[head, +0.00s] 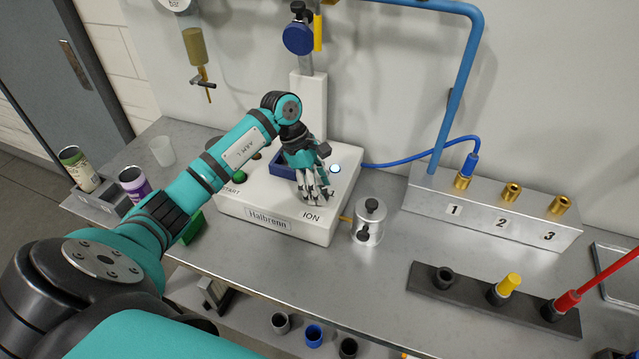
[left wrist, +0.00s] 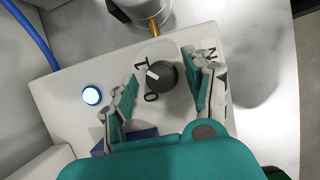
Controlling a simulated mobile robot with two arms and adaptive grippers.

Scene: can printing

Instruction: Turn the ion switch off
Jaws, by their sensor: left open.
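The ion switch (left wrist: 162,76) is a round dark knob on the white Heilbronn box (head: 262,203). In the left wrist view its white pointer mark lies towards the 1 label, with the 0 label a little below. My left gripper (head: 317,197) is over the box's right part, above the ION label, fingers pointing down. In the left wrist view the open left gripper (left wrist: 163,80) has one finger on each side of the knob, with visible gaps. In the head view the gripper hides the knob. My right gripper is not in view.
A lit white-blue button (head: 336,168) is beside the gripper on the box. A metal canister (head: 369,222) stands close on the right. A blue hose (head: 400,160) runs to the numbered port block (head: 425,198). A dark rack (head: 460,292) is at the front right.

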